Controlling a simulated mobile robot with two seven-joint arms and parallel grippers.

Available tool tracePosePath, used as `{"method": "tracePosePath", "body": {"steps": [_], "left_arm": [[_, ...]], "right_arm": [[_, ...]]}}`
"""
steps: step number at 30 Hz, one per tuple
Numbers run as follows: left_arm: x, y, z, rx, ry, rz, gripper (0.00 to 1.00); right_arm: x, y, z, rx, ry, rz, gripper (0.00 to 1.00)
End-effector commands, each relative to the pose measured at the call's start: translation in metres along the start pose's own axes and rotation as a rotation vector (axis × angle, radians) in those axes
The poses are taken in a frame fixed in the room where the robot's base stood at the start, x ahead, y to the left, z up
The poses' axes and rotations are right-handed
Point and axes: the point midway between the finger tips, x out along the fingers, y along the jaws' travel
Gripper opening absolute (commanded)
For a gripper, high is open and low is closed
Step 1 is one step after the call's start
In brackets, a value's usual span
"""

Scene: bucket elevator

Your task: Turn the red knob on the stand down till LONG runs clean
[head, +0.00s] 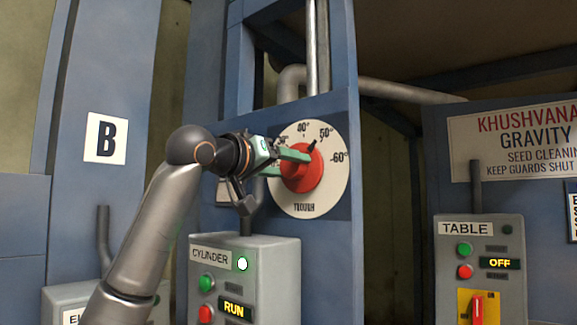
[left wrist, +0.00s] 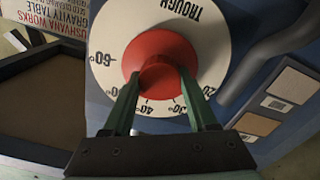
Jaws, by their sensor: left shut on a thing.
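The red knob (head: 303,170) sits in the middle of a round white dial (head: 325,198) marked TROUGH, on the blue stand (head: 340,80). A small dark pointer at the knob's upper edge lies near the 50° mark in the head view. My left gripper (head: 291,166) is shut on the knob, its green fingers on either side of it. In the left wrist view the fingers (left wrist: 158,82) also straddle the red knob (left wrist: 160,55). My right gripper is not in view. I see no readable LONG label.
A grey CYLINDER box (head: 262,275) below the dial shows RUN and a lit lamp. A TABLE box (head: 480,265) at right shows OFF. A plate with sample patches (left wrist: 278,103) is on the stand beside the dial. A grey pipe (head: 400,90) runs behind.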

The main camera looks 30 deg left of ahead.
Motion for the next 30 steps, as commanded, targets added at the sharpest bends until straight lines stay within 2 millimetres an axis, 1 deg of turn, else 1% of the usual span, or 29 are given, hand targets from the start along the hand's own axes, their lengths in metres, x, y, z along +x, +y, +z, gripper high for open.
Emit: {"method": "tracePosePath", "body": {"steps": [1,6,9,15,18,20,23,30], "left_arm": [[0.0,-0.001,0.0,0.0,0.0,-0.001,0.61],[0.0,0.0,0.0,0.001,0.0,-0.001,0.8],[0.0,0.0,0.0,0.001,0.0,-0.001,0.89],[0.0,0.0,0.0,0.001,0.001,0.0,0.89],[-0.005,0.0,0.0,0.001,0.002,0.0,0.89],[-0.011,-0.001,0.001,0.001,0.002,0.001,0.89],[-0.028,-0.001,0.002,0.002,0.004,0.001,0.89],[-0.081,-0.001,0.002,0.002,0.005,0.002,0.89]], "right_arm": [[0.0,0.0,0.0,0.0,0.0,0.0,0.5],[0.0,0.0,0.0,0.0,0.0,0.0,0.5],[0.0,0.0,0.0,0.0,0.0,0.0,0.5],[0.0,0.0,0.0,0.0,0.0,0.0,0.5],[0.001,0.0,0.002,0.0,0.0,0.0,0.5],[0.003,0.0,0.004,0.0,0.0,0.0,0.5],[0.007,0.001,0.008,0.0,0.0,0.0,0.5],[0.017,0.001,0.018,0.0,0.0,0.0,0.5]]}}
